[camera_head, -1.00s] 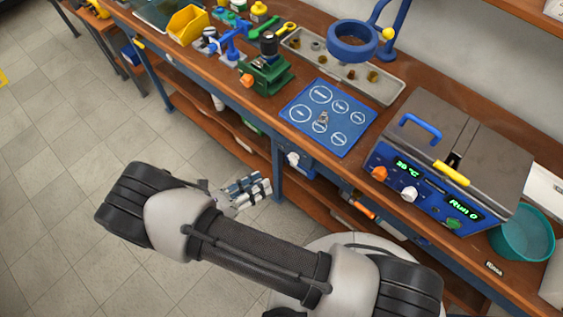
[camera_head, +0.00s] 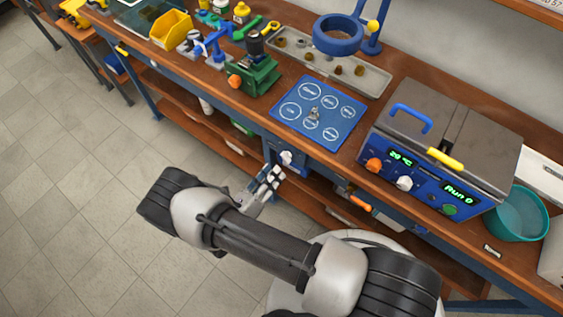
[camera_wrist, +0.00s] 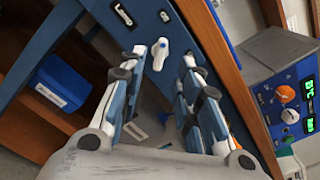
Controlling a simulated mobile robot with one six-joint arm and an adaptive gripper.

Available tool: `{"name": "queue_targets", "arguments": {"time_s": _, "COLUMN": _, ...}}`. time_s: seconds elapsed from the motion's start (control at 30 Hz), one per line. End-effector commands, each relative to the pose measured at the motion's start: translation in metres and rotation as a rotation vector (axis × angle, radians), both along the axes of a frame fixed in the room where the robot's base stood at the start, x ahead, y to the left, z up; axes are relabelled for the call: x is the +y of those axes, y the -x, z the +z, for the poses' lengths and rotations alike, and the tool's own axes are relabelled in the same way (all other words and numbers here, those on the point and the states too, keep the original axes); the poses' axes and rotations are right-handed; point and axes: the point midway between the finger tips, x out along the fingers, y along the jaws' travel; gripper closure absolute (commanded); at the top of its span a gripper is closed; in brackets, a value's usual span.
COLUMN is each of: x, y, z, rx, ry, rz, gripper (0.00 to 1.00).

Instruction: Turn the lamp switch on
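A white rotary knob (camera_head: 286,157) sits on a blue panel under the front edge of the bench. My gripper (camera_head: 270,178) is just below and left of the knob in the head view. In the wrist view my gripper (camera_wrist: 162,62) has its fingers spread, with nothing held. A blue ring lamp (camera_head: 338,47) hangs above the back of the bench.
A grey-lidded bath (camera_head: 440,133) with orange, white and green controls stands at the right of the bench. A blue mat (camera_head: 318,112) lies behind the edge above the knob. The wooden bench edge (camera_wrist: 215,60) runs close to my right finger. A blue bin (camera_wrist: 62,82) is on the shelf below.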

Motion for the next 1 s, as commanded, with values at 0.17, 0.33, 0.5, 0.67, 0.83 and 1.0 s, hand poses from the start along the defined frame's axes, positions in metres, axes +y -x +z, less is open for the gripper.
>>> {"name": "queue_targets", "arguments": {"time_s": 0.17, "x": -0.022, "y": -0.026, "z": -0.001, "rx": 0.001, "ry": -0.001, "rz": -0.005, "gripper": 0.69}}
{"name": "queue_targets", "arguments": {"time_s": 0.33, "x": -0.032, "y": -0.040, "z": 0.000, "rx": 0.000, "ry": 0.000, "rz": -0.003, "gripper": 0.69}}
{"name": "queue_targets", "arguments": {"time_s": 0.5, "x": -0.035, "y": -0.045, "z": 0.000, "rx": 0.001, "ry": 0.000, "rz": -0.001, "gripper": 0.69}}
{"name": "queue_targets", "arguments": {"time_s": 0.67, "x": -0.035, "y": -0.045, "z": 0.000, "rx": 0.000, "ry": 0.000, "rz": 0.000, "gripper": 0.69}}
{"name": "queue_targets", "arguments": {"time_s": 0.83, "x": -0.035, "y": -0.045, "z": 0.000, "rx": 0.000, "ry": 0.000, "rz": 0.000, "gripper": 0.77}}
{"name": "queue_targets", "arguments": {"time_s": 1.0, "x": -0.035, "y": -0.045, "z": 0.000, "rx": 0.000, "ry": 0.000, "rz": 0.000, "gripper": 0.89}}
